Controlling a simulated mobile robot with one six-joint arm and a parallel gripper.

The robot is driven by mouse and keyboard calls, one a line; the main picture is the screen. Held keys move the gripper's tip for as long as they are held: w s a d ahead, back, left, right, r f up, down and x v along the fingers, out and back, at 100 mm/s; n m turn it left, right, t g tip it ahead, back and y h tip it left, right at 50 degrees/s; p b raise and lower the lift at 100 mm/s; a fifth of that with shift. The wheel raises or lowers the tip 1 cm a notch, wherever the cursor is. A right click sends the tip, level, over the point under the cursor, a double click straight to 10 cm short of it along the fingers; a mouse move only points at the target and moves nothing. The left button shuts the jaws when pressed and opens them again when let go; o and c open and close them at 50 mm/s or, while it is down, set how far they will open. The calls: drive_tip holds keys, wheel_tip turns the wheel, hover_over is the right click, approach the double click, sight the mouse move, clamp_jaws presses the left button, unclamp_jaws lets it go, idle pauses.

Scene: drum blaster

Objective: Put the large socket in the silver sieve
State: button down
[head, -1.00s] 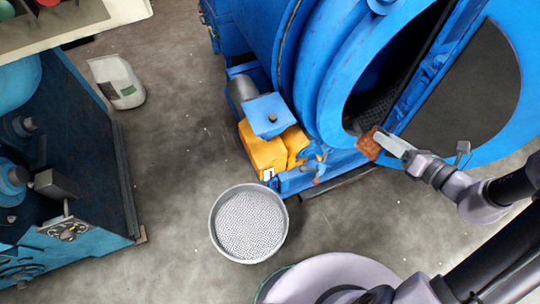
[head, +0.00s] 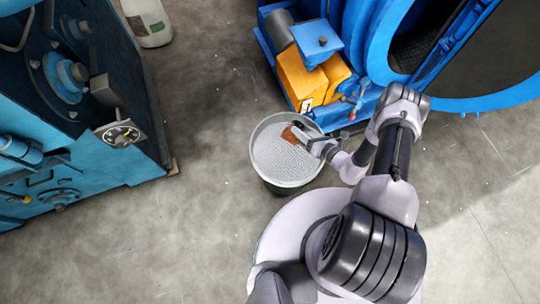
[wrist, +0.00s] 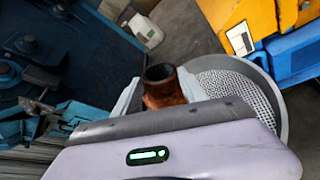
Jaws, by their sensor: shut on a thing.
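The large socket (head: 291,133) is a rusty brown tube. My gripper (head: 302,134) is shut on it and holds it over the upper right part of the sieve. In the wrist view the socket (wrist: 162,84) sits between my fingers with its hollow end showing, and the sieve (wrist: 278,120) lies behind it to the right. I cannot tell the height of the socket above the sieve bottom.
A blue drum machine (head: 382,75) with a yellow box (head: 300,78) stands just beyond the sieve. A blue machine (head: 60,110) stands at the left, and a white canister (head: 146,22) is at the back. The grey floor between them is clear.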

sight(297, 142)
drive_tip(key=shift+s+a+f, duration=0.25)
drive_tip(key=shift+a+f, duration=0.2)
drive_tip(key=shift+f, duration=0.1)
drive_tip(key=shift+s+a+f, duration=0.25)
drive_tip(key=shift+a+f, duration=0.15)
drive_tip(key=shift+f, duration=0.15)
wheel_tip(297, 142, down, 5)
drive_tip(key=b, duration=0.3)
drive_tip(key=shift+f, duration=0.2)
wheel_tip(297, 142, down, 4)
drive_tip(key=b, duration=0.3)
drive_tip(key=shift+f, duration=0.15)
drive_tip(key=c, duration=0.6)
unclamp_jaws()
drive_tip(key=shift+c, duration=0.2)
